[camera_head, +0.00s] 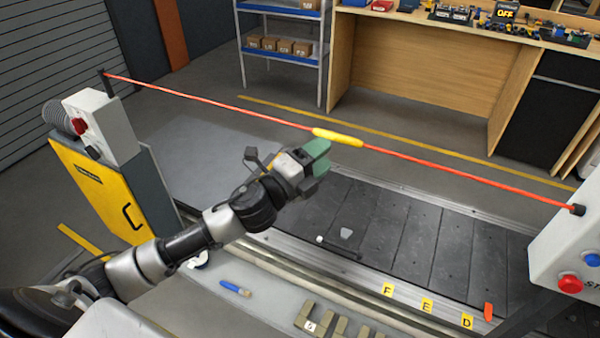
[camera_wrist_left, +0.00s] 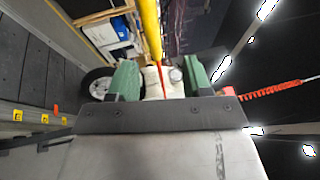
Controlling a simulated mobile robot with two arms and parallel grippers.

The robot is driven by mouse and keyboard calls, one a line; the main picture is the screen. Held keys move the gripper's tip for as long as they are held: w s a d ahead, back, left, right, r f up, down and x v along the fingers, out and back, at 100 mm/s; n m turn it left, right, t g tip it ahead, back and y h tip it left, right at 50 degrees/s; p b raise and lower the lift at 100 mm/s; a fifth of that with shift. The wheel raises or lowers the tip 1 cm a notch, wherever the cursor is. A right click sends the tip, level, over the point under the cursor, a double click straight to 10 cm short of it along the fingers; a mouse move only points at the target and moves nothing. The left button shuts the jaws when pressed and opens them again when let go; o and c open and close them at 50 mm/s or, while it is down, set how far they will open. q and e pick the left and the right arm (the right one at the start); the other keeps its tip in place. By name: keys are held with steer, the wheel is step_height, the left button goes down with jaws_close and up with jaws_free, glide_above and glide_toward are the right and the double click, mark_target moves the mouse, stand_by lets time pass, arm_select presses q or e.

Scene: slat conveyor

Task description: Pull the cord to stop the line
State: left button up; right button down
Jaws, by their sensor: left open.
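A red pull cord (camera_head: 220,105) runs across the line from a post at the left to a white box at the right. A yellow sleeve (camera_head: 338,137) sits on the cord near its middle. My left gripper (camera_head: 318,155) has green finger pads and appears just on the near side of the sleeve in the head view. In the left wrist view, the gripper (camera_wrist_left: 161,78) is open, and the yellow sleeve (camera_wrist_left: 150,28) and a bit of red cord show between its fingers. I cannot tell whether the sleeve is within the jaws' depth. My right gripper is not in view.
The dark slat conveyor (camera_head: 395,230) lies below the cord. A white box with a red button (camera_head: 570,284) stands at the right, and a yellow and grey cabinet (camera_head: 105,195) at the left. A wooden bench (camera_head: 420,45) stands behind. Yellow letter tags (camera_head: 427,305) mark the near rail.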

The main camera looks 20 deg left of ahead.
arm_select(q)
steer(key=b+v, duration=0.2)
steer(key=v, duration=0.6)
steer(key=w+a+f+n+g+y, duration=0.2)
steer(key=a+f+n+y, duration=0.15)
steer(key=f, duration=0.75)
steer(key=w+a+f+n+g+y, duration=0.1)
steer(key=w+a+f+n+y, duration=0.3)
steer(key=f, duration=0.7)
steer(key=s+a+f+n+g+y, duration=0.1)
steer(key=s+a+f+n+g, duration=0.15)
steer(key=s+f, duration=0.45)
steer(key=s+a+f+n+g, duration=0.1)
steer(key=s+f+n+g, duration=0.15)
steer(key=f, duration=0.85)
steer(key=s+d+f+n+g, duration=0.3)
steer(key=s+f+n+g, duration=0.25)
steer(key=s+f, duration=1.2)
steer(key=s+d+f+n+g, duration=0.1)
steer(key=s+d+f+g, duration=0.1)
steer(key=s, duration=0.7)
steer(key=s+d+f+n+g, duration=0.1)
steer(key=s+d+f, duration=0.3)
steer(key=s, duration=0.5)
steer(key=shift+s+f+n+g, duration=0.3)
steer(key=shift+s+n+g, duration=0.1)
steer(key=shift+n, duration=0.3)
